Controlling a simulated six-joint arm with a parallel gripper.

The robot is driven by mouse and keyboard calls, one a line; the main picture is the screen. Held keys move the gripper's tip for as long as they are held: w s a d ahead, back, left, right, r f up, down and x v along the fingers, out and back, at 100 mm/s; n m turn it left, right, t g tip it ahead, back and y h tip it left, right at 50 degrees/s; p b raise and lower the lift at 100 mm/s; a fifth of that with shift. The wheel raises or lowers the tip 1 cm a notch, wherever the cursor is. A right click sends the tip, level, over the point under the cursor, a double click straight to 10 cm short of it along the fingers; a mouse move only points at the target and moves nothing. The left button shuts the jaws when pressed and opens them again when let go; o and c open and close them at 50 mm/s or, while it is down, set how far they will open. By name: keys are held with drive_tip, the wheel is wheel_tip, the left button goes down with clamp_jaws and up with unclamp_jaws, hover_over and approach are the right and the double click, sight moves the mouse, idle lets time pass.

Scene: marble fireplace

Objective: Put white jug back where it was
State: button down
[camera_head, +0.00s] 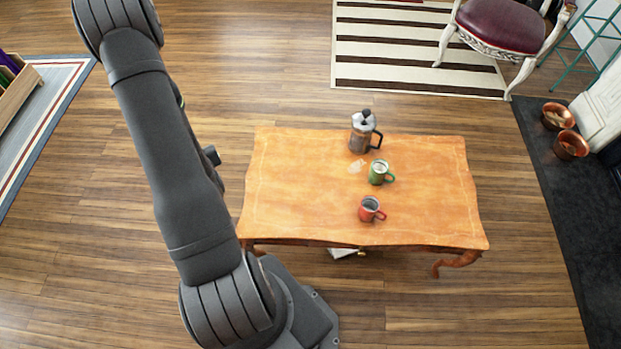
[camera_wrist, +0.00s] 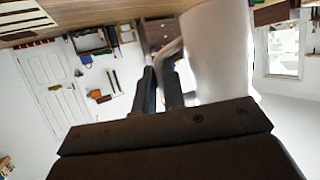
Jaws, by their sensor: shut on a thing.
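In the wrist view my gripper (camera_wrist: 167,98) is shut on the handle of the white jug (camera_wrist: 218,55). The jug's body lies to the right of the fingers, and its top end is cut off by the picture edge. The view looks tilted, with the wooden floor along the top. The head view does not show the jug or my gripper; my arm runs up out of its top left. The wooden table (camera_head: 300,205) stands in the middle of the head view.
The table's left and right parts are bare. An armchair (camera_head: 500,25) is at the back right, and copper pots (camera_head: 570,147) stand at the right.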

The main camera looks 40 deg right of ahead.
drive_tip(key=s+d+f+m+g+h, duration=0.1)
drive_tip(key=s+d+f+m+h, duration=0.1)
drive_tip(key=s+d, duration=0.45)
drive_tip(key=s+d+f+m+g+h, duration=0.1)
drive_tip(key=s+d+f+m+h, duration=0.15)
drive_tip(key=d, duration=0.65)
drive_tip(key=s+d+f+m+g+h, duration=0.1)
drive_tip(key=s+d+f, duration=0.1)
drive_tip(key=s+d, duration=0.45)
drive_tip(key=s+d+f+m+g+h, duration=0.25)
drive_tip(key=s+d, duration=0.35)
drive_tip(key=s, duration=0.6)
drive_tip(key=s+d+f+m+g+h, duration=0.1)
drive_tip(key=s+d+f+m+g, duration=0.15)
drive_tip(key=s+d, duration=0.65)
drive_tip(key=shift+m, duration=0.35)
drive_tip(key=shift+w+a+f, duration=0.2)
drive_tip(key=shift+w+f, duration=1.25)
drive_tip(key=shift+f, duration=0.5)
drive_tip(key=shift+w+a+f, duration=0.25)
drive_tip(key=shift+w+f, duration=1.15)
drive_tip(key=shift+f, duration=0.6)
drive_tip(key=shift+w+a+f, duration=0.2)
drive_tip(key=shift+w+f, duration=1.25)
drive_tip(key=shift+f, duration=0.5)
drive_tip(key=c, duration=1.9)
unclamp_jaws()
drive_tip(key=shift+f, duration=0.2)
drive_tip(key=shift+c, duration=0.2)
drive_tip(key=o, duration=0.4)
